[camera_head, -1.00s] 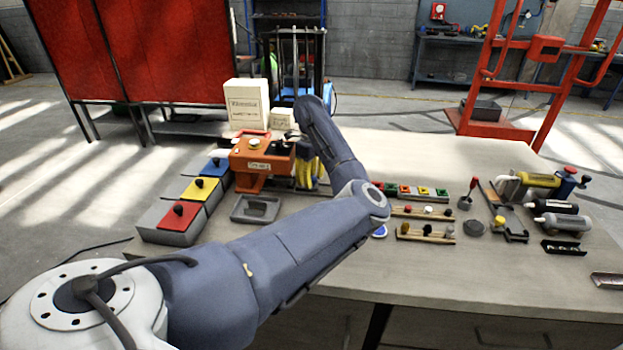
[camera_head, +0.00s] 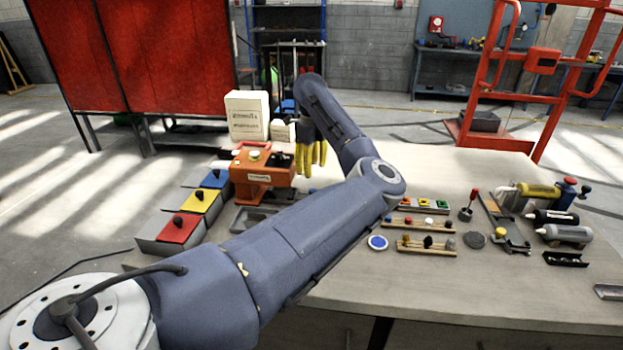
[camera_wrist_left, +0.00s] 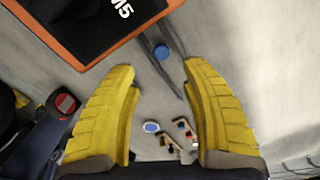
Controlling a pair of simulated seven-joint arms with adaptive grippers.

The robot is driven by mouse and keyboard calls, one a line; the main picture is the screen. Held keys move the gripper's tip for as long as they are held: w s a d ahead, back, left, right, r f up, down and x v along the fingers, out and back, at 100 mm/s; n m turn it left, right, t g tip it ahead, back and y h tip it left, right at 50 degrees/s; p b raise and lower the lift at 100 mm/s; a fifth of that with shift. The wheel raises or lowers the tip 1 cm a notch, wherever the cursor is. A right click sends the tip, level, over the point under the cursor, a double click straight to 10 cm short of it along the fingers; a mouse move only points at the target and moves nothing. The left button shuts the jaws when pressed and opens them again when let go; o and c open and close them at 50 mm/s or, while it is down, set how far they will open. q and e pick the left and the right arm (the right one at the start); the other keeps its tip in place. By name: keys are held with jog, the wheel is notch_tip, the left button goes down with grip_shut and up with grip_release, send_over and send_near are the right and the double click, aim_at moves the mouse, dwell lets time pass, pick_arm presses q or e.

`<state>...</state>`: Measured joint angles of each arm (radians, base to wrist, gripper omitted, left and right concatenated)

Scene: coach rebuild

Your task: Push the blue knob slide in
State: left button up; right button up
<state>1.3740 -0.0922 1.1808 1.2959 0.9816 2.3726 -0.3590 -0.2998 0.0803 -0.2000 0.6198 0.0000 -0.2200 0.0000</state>
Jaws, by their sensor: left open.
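A round blue knob (camera_wrist_left: 162,52) shows in the left wrist view, on a thin grey rail beside an orange-edged dark panel (camera_wrist_left: 100,22). In the head view the rail and knob are not clearly visible. My left gripper (camera_head: 311,158) has yellow fingers pointing down, just right of the orange box (camera_head: 262,173). In the left wrist view its fingers (camera_wrist_left: 160,76) are spread and empty, with the blue knob between and just beyond the fingertips. I see no clear contact. My right gripper is in neither view.
Blue (camera_head: 214,178), yellow (camera_head: 198,200) and red (camera_head: 179,228) topped blocks with knobs stand left of the orange box. White boxes (camera_head: 247,115) stand behind it. Small racks (camera_head: 425,246) and bottles (camera_head: 568,233) lie at the right.

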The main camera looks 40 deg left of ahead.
pick_arm(q)
jog(key=shift+r, duration=1.45)
